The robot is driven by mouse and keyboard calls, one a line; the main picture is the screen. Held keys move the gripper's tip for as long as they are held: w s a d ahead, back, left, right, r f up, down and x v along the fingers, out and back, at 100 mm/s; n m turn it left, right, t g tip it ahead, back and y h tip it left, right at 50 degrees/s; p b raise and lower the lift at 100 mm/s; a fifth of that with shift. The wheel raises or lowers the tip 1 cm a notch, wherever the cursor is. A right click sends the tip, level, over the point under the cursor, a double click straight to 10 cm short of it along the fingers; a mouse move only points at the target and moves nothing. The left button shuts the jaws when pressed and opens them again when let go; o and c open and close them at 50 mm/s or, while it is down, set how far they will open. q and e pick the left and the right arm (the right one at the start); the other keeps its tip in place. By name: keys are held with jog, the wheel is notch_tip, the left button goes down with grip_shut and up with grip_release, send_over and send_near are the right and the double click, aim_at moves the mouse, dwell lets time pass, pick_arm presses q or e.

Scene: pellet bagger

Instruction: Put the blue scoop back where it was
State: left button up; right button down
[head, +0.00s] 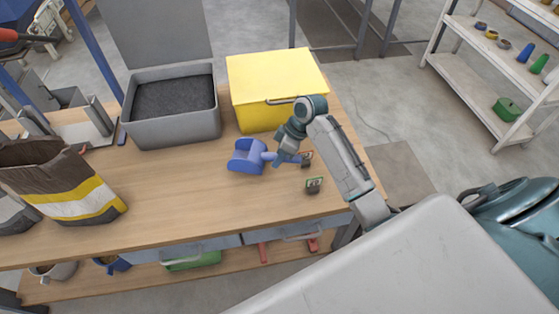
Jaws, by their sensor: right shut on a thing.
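The blue scoop (246,158) is in front of the yellow box, over the right half of the wooden bench. Its bowl points left and its handle points right. My right gripper (275,158) is shut on the scoop's handle, and my right arm reaches in from the right. I cannot tell whether the scoop touches the bench top or is held just above it. My left gripper is not in view.
A grey bin (172,128) of dark pellets, its lid up, stands beside the yellow box (275,85). A striped sack (75,185) stands at left. The bench's (190,205) front middle is clear.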

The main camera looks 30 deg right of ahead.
notch_tip(320, 180, down, 2)
jog(key=shift+f+p, duration=0.15)
jog(key=shift+p, duration=0.3)
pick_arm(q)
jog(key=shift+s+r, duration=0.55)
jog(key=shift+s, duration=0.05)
pick_arm(e)
jog(key=shift+f, duration=0.5)
jog(key=shift+f, duration=0.1)
jog(key=c, duration=1.2)
grip_release()
jog(key=shift+s, duration=0.1)
jog(key=shift+o, duration=0.2)
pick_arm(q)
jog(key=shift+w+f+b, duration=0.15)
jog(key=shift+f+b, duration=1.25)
pick_arm(e)
jog(key=v, duration=1.2)
